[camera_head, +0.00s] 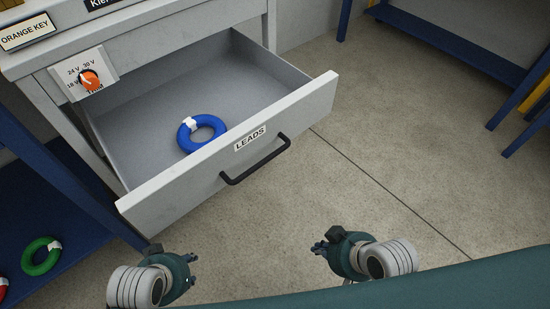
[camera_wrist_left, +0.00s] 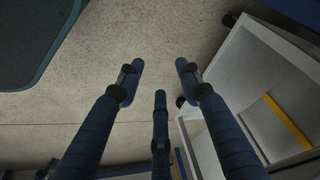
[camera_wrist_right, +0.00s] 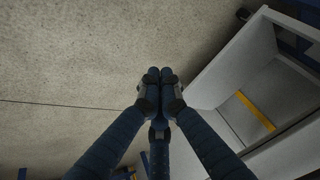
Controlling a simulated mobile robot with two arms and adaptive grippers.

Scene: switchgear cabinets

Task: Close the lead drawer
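The lead drawer (camera_head: 190,185) is grey, labelled LEADS, and pulled well out of its cabinet. A black bar handle (camera_head: 256,164) runs across its front panel. A blue ring-shaped lead (camera_head: 201,133) with a white tag lies inside, near the front. My left gripper (camera_head: 191,270) is open and empty, in front of and below the drawer's left part. Its spread fingers show in the left wrist view (camera_wrist_left: 160,66). My right gripper (camera_head: 319,248) is in front of the drawer, right of the handle and apart from it. Its fingers are together and empty in the right wrist view (camera_wrist_right: 160,74).
A blue shelf at left holds a green ring (camera_head: 41,256) and part of a red one (camera_head: 3,287). Blue shelving (camera_head: 450,40) stands at upper right. The floor (camera_head: 400,150) right of the drawer is clear.

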